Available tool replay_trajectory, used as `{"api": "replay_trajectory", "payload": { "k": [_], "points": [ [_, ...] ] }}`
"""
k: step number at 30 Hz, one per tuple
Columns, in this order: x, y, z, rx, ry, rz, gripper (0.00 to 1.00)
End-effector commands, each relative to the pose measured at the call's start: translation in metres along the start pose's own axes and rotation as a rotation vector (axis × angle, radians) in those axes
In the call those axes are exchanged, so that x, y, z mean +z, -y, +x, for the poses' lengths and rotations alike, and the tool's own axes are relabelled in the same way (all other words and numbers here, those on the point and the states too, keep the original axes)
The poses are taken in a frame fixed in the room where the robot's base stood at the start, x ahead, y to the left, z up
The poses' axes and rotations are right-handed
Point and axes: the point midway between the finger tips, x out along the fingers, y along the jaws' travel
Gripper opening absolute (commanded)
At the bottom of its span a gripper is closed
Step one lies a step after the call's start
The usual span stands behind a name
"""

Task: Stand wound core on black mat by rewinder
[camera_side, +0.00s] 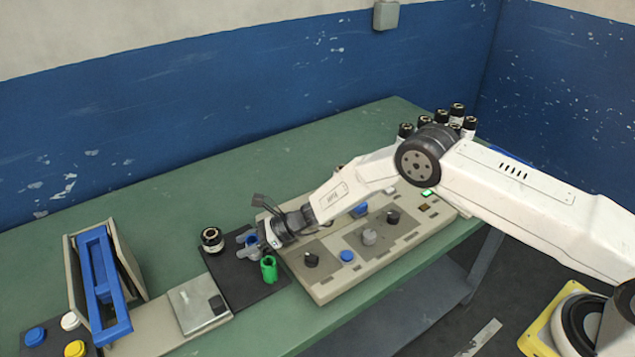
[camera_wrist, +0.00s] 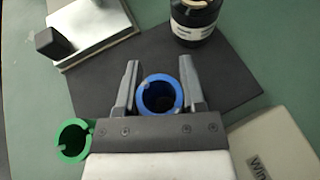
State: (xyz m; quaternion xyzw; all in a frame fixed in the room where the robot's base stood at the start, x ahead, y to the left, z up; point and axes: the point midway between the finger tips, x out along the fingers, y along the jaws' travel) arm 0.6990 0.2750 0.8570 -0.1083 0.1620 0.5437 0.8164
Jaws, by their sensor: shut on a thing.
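My gripper (camera_side: 250,243) is over the black mat (camera_side: 226,268), its fingers pointing left in the side view. In the wrist view, my gripper (camera_wrist: 160,80) has one finger on each side of a blue hollow core (camera_wrist: 179,95), shut on it. The blue core (camera_side: 247,237) is upright and partly hidden by the fingers in the side view. I cannot tell whether its base touches the mat. A green hollow core (camera_side: 268,269) stands upright near the mat's right front edge. It also shows left of my gripper in the wrist view (camera_wrist: 72,140).
A dark capped jar (camera_side: 212,240) with a pale label stands at the mat's back corner. A metal plate with a black block (camera_side: 198,305) lies left of the mat. The beige machine panel (camera_side: 325,285) with knobs is to the right. Several dark-topped jars (camera_side: 457,110) stand far back.

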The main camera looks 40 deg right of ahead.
Motion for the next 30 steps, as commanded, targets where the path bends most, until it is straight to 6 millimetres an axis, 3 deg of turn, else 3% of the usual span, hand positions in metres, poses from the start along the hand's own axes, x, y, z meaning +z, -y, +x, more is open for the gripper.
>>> {"api": "replay_trajectory", "payload": {
  "k": [7,8,11,30],
  "points": [
    [-0.0029,0.0000,0.0011,0.000,0.000,0.001,0.00],
    [-0.0031,0.0000,0.0013,0.000,0.000,0.000,0.54],
    [-0.0028,0.0000,0.0011,0.000,0.000,0.000,0.86],
    [0.0000,0.0008,-0.0086,-0.001,-0.001,0.002,0.86]
  ]
}}
